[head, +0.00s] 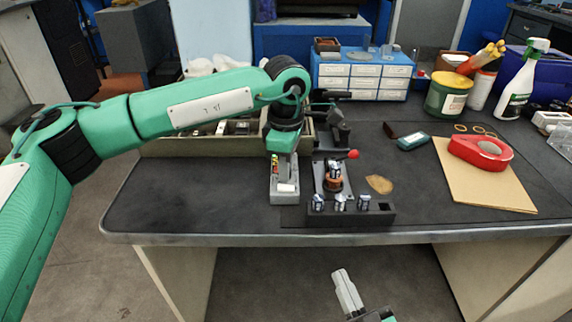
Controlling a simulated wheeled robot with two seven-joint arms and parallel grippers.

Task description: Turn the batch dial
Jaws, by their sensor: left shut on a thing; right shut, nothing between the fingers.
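A small grey unit (285,197) with a white part and a strip of coloured marks stands on the dark bench, left of the middle. My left arm reaches in from the left, and my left gripper (284,176) points down onto this unit. Its fingers are closed at the unit's top, on what appears to be the batch dial; the gripper hides the dial, so its setting cannot be read. My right gripper (347,290) is shut and empty, in front of the bench and below its front edge.
Right beside the unit is a press-like fixture (333,160) with a red-knobbed lever (352,154). A dark block (377,217) holding several metal pieces stands near the front edge. A long tray (190,148) lies behind my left arm. Red tape (480,152) lies on brown card at right.

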